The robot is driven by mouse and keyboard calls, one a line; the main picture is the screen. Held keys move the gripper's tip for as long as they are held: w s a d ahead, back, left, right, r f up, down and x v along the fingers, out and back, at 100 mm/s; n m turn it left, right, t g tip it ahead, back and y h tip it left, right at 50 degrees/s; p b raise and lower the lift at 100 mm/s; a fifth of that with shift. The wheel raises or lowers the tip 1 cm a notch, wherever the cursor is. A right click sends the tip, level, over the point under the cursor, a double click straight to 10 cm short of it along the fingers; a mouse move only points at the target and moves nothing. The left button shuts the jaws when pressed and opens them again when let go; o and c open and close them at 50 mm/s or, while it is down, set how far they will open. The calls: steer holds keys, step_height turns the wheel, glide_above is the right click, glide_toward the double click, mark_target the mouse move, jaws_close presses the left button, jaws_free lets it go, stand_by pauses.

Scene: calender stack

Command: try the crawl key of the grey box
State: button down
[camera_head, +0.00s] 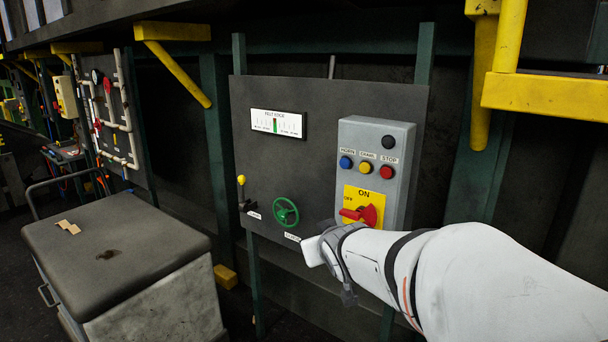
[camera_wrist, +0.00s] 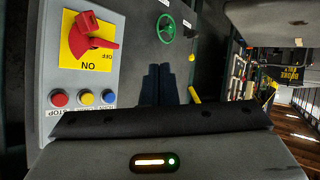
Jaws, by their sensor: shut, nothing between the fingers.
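The grey box (camera_head: 400,135) is mounted on a dark upright panel. Its yellow crawl key (camera_head: 366,167) sits between the blue horn key (camera_head: 346,162) and the red stop key (camera_head: 386,172). Below is a red rotary switch (camera_head: 365,214) on a yellow ON/OFF plate; its handle points left, on the OFF side. The wrist view shows the crawl key (camera_wrist: 88,99) in a turned picture, left of my fingers. My gripper (camera_wrist: 159,68) is shut and empty, in front of the panel and apart from the keys.
A green handwheel (camera_head: 285,212) and a yellow-knobbed lever (camera_head: 241,181) stand on the panel left of the box. A gauge (camera_head: 278,123) is above them. A yellow bracket (camera_head: 545,97) juts out at the right. A dark-topped cabinet (camera_head: 120,240) stands at the left.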

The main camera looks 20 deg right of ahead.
mark_target(365, 168)
steer(key=w+d+r+n+t+h+b, duration=0.2)
steer(key=w+d+r+t, duration=0.4)
steer(key=w+d+t, duration=0.2)
steer(key=shift+w+d+r+n+t+b, duration=0.15)
steer(key=shift+w+r+n+t+b, duration=0.35)
steer(key=shift+w, duration=0.7)
steer(key=shift+f, duration=0.15)
steer(key=shift+w+d+p, duration=0.5)
steer(key=shift+w+d, duration=0.4)
steer(key=shift+d, duration=0.25)
steer(key=shift+w+d+p, duration=0.45)
steer(key=shift+w+d, duration=0.5)
steer(key=shift+d, duration=0.25)
steer(key=shift+w+d+p, duration=0.5)
steer(key=shift+w+d, duration=0.4)
steer(key=shift+d, duration=0.25)
